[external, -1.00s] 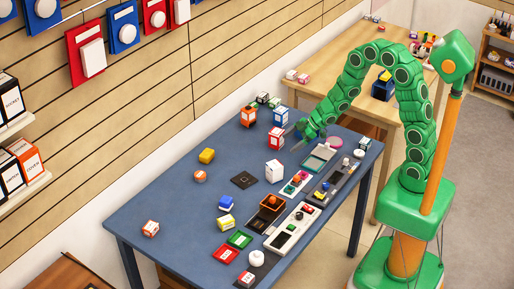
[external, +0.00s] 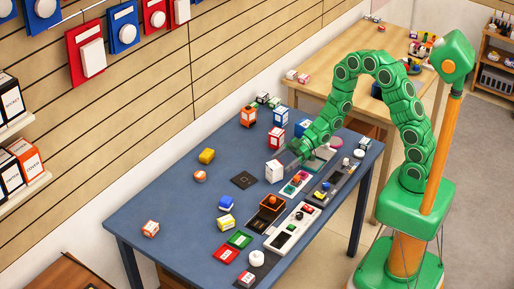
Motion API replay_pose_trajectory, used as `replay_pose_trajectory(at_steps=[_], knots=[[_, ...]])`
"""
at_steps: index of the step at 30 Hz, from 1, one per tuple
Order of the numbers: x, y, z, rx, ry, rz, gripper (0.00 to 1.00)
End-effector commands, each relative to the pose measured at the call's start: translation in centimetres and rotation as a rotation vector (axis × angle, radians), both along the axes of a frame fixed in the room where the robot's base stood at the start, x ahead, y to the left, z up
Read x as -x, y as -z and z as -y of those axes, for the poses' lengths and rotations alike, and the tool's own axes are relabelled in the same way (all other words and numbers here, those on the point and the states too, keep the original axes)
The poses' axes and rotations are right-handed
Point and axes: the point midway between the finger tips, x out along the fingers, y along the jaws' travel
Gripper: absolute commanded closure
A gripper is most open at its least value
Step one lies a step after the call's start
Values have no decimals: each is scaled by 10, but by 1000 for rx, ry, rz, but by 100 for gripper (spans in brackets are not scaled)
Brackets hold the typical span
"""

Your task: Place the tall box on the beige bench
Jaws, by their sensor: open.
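A white upright box (external: 273,172) stands on the blue table, near its middle. A blue-and-white upright box (external: 280,117) and a red-and-white box (external: 276,139) stand farther back; I cannot tell for sure which one is called tall. My gripper (external: 287,158) is open, at the right side of the white box and close to it; whether it touches cannot be told. The fingers are small and partly blend with the box. The beige bench (external: 318,98) stands behind the blue table, to the right.
The blue table (external: 160,200) carries several small blocks and trays. A dark square mat (external: 244,180) lies left of the white box. The bench holds items at its left end and far right, with bare wood between.

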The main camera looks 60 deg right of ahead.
Motion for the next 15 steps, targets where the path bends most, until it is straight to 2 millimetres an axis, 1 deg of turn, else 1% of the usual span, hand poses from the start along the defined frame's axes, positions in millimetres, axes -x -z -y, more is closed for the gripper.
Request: replay_pose_trajectory(at_steps=[4,15], knots=[[-3,2,-7,-2,0,0,12],[-15,17,-37,-1,1,-3,12]])
